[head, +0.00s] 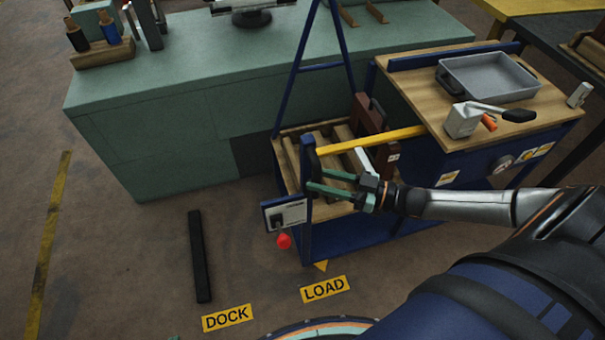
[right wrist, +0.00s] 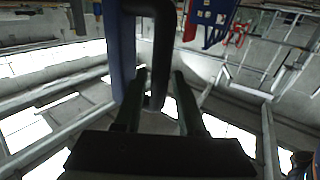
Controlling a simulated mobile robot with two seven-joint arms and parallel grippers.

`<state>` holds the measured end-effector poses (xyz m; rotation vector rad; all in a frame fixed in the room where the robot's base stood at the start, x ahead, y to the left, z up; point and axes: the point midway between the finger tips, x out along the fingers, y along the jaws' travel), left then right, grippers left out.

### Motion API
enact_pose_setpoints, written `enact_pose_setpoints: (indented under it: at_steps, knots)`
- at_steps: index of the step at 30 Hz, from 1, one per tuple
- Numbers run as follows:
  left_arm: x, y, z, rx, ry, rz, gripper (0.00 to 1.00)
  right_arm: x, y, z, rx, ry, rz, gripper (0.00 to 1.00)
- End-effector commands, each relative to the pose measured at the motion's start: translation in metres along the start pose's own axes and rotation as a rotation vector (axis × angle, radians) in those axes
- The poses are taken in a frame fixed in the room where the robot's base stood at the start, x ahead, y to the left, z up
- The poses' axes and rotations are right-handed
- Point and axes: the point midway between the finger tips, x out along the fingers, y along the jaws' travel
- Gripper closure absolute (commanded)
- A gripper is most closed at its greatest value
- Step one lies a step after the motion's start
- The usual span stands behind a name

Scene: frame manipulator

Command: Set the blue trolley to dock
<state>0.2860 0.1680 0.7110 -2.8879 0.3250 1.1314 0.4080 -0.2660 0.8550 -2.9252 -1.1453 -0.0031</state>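The blue trolley (head: 345,240) stands beside the green bench, with a wooden-slatted bed and a tall blue frame. A yellow pointer (head: 320,266) at its base is at the LOAD floor label (head: 324,289). The DOCK label (head: 227,318) lies to the left. My right gripper (head: 312,180) is open at the trolley's front left post, fingers pointing left. In the right wrist view, a dark handle (right wrist: 163,50) extends down to between the spread fingers (right wrist: 158,85); a gap shows on the right, and contact is unclear. My left gripper is not in view.
A black bar (head: 199,255) lies on the floor left of the trolley. A switch panel (head: 284,214) with a red knob (head: 284,241) is on the trolley's left end. The green bench (head: 180,130) is behind; a wooden-topped blue cabinet (head: 440,90) is right.

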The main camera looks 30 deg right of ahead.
Motion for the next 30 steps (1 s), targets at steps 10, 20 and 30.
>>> enact_pose_setpoints:
  at_steps: [10, 20, 30]
  knots:
    - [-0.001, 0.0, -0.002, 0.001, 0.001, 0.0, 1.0, 0.042, 0.0, 0.0, 0.001, -0.001, 0.0, 0.6]
    - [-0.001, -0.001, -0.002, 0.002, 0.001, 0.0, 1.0, 0.044, 0.0, 0.001, 0.001, -0.002, 0.0, 0.62]
    - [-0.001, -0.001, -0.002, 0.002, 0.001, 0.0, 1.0, 0.043, 0.0, 0.001, 0.0, -0.002, 0.0, 1.0]
